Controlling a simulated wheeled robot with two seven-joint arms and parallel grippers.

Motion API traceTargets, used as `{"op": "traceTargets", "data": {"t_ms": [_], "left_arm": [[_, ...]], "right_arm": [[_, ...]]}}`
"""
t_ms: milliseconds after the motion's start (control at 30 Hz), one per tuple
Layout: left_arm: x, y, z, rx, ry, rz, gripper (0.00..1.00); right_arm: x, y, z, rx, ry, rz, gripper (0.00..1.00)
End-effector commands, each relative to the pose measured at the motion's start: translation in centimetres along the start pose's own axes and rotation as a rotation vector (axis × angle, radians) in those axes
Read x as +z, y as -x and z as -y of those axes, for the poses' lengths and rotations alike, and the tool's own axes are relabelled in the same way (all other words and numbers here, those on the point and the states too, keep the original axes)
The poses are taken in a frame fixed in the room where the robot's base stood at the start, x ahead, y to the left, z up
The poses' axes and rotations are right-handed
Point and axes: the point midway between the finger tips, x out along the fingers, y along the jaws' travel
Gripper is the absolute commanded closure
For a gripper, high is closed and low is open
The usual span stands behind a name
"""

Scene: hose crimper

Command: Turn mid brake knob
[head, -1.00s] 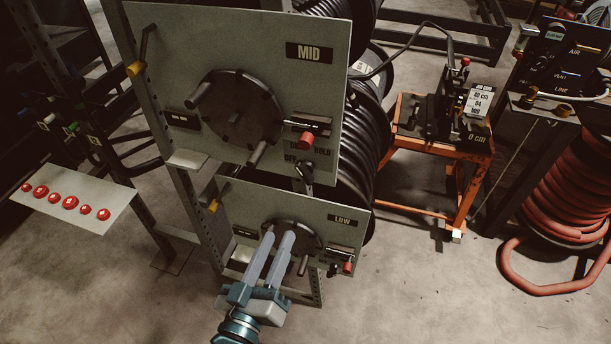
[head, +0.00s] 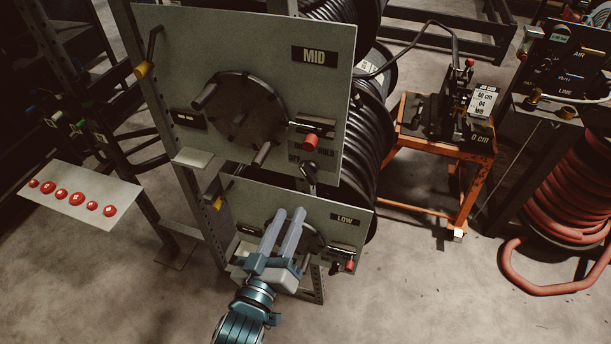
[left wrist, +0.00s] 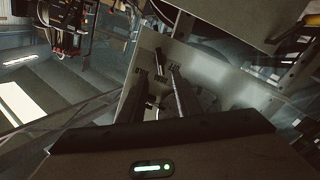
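The MID panel (head: 290,60) is an upright grey plate. The left wrist view shows a panel with upside-down lettering (left wrist: 157,73), dim and unclear. My right gripper is out of view.
A black hose reel (head: 375,120) stands behind. An orange stand (head: 440,145) is to the right, and a plate with several red buttons (head: 80,195) is at left. Floor is clear in front.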

Motion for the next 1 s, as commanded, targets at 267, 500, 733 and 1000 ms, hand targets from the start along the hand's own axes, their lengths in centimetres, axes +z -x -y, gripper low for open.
{"op": "traceTargets", "data": {"t_ms": [267,500,733,1000], "left_arm": [[-0.3,-5.2,-0.2,0.001,0.0,-0.001,0.7],[-0.3,-9.2,-0.2,0.001,0.0,-0.001,0.7],[-0.1,-11.5,-0.1,0.0,0.0,0.0,0.7],[0.0,-12.0,0.0,0.0,0.001,0.0,0.7]], "right_arm": [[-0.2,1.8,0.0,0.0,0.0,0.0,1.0],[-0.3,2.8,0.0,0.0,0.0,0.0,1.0],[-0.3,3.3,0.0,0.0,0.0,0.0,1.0],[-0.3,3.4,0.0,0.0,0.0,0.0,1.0]]}}
